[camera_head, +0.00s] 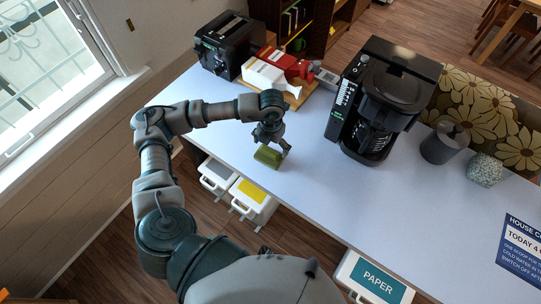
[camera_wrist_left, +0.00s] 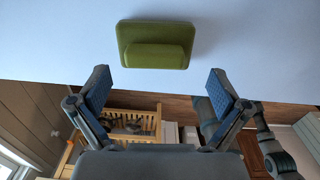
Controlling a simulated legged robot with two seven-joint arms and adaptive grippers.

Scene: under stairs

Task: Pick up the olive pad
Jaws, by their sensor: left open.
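The olive pad (camera_head: 268,156) lies on the pale blue-white counter near its front edge. In the left wrist view the olive pad (camera_wrist_left: 156,44) shows as a green block with a raised front part, lying just beyond the fingertips. My left gripper (camera_head: 271,143) is beside and partly over the pad in the head view. In the left wrist view my left gripper (camera_wrist_left: 161,85) has its fingers spread wide, with nothing between them. The pad sits centred between the two finger lines, ahead of them. My right gripper is not in view.
A coffee maker (camera_head: 386,98) stands right of the gripper. A black toaster (camera_head: 229,45) and a wooden board with a red and white object (camera_head: 279,74) are behind. A grey canister (camera_head: 443,142) is at right. Bins hang below the front edge. Counter (camera_head: 310,190) is clear at front right.

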